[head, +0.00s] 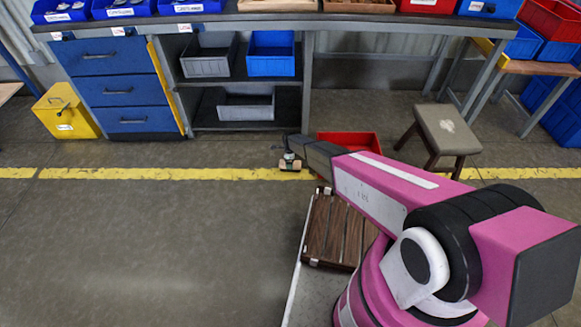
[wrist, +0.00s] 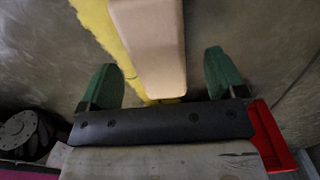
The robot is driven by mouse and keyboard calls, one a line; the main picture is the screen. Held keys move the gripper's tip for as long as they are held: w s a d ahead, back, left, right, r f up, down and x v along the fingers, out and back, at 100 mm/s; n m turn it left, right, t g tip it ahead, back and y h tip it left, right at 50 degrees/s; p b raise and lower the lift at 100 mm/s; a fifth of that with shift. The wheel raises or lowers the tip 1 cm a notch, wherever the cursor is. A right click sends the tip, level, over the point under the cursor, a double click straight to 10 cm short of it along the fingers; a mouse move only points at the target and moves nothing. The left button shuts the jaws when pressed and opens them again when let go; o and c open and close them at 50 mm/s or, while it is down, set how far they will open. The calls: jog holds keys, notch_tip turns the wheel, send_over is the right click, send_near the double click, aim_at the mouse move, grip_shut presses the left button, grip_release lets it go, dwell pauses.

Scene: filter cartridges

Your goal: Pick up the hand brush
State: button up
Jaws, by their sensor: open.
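The hand brush shows in the wrist view as a pale tan, smooth block (wrist: 148,42), running from the top edge down to my gripper. In the head view it is a small tan piece (head: 290,166) at the end of my arm, near the yellow floor line. My gripper (wrist: 160,74) is open, with one green finger on each side of the tan block and a gap at both sides. The gripper is small and dark in the head view (head: 289,157). Bristles are not visible, and I cannot tell whether the brush rests on the floor.
A red bin (head: 352,140) stands on the floor just right of my gripper; its red edge also shows in the wrist view (wrist: 270,138). A stool (head: 447,130) stands further right. The workbench (head: 340,20) with blue drawers is behind. Floor at left is clear.

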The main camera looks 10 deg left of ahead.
notch_tip(320, 180, down, 5)
jog(key=shift+d+r, duration=0.1)
jog(key=shift+d, duration=0.05)
jog(key=shift+s, duration=0.1)
jog(key=c, duration=1.1)
jog(key=shift+r, duration=0.1)
jog(key=shift+r, duration=0.45)
notch_tip(320, 180, up, 4)
jog(key=shift+s+d+f, duration=0.1)
jog(key=shift+f, duration=0.1)
jog(key=s+a+r, duration=0.5)
jog(key=s+r, duration=0.1)
jog(key=s, duration=0.4)
jog(key=shift+s+r, duration=0.2)
